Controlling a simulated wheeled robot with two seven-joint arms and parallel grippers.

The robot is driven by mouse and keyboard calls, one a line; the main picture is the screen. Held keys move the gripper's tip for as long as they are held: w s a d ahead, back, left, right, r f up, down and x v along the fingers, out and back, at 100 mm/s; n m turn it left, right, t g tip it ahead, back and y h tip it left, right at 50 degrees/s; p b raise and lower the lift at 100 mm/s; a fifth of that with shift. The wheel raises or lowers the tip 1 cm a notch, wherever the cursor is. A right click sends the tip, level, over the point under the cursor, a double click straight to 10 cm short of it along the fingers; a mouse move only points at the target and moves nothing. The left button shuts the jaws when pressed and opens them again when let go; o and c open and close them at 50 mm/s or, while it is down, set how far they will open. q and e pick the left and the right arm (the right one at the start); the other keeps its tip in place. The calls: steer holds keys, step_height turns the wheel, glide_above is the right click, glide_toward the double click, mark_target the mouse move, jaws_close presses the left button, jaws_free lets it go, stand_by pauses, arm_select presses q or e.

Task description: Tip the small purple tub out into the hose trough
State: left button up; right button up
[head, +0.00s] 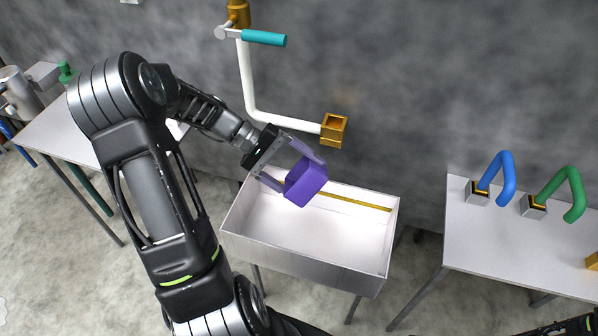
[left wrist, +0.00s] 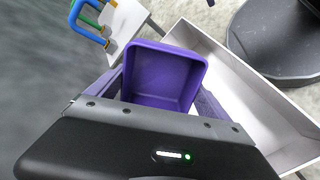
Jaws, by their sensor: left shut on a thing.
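The small purple tub (head: 305,184) is held in my left gripper (head: 296,172), above the hose trough (head: 250,212). The tub is tilted in the head view. The left wrist view shows its open mouth and inside (left wrist: 162,75), which looks empty, between the two fingers. The trough is a white-lined metal basin on legs, with a yellow strip along its back inner side. The trough wall also shows in the left wrist view (left wrist: 240,62). My right gripper is not clearly in view; only a bit of dark arm shows at the bottom right corner of the head view.
A white pipe (head: 250,85) with a teal lever (head: 264,38) and brass outlet (head: 334,130) runs down the wall behind the trough. A right table (head: 480,250) bears a blue hook (head: 507,170) and a green hook (head: 574,185). A left table (head: 60,130) stands beside my arm.

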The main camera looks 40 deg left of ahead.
mark_target(316, 167)
arm_select(q)
steer(key=y+p, duration=0.1)
steer(key=d+r+y+p, duration=0.1)
steer(key=r+g+y+p, duration=0.1)
steer(key=shift+w+d+r+p, duration=0.1)
steer(key=shift+w+d+p, duration=0.05)
steer(key=shift+w+p, duration=0.15)
steer(key=y+p, duration=0.1)
steer(key=d+g+y, duration=0.1)
steer(key=y, duration=0.1)
steer(key=shift+w+r+p, duration=0.1)
steer(key=shift+r+p, duration=0.05)
steer(key=shift+p, duration=0.25)
steer(key=shift+d+y, duration=0.25)
steer(key=shift+y, duration=0.15)
steer(key=shift+w+d+f+g+y, duration=0.25)
steer(key=shift+g+y, duration=0.25)
steer(key=shift+y, duration=0.4)
steer(key=shift+d+f+y+b, duration=0.1)
steer(key=shift+d+y+b, duration=0.15)
steer(key=shift+y+b, duration=0.3)
steer(key=shift+g+y, duration=0.25)
steer(key=shift+g, duration=0.05)
steer(key=shift+r, duration=0.2)
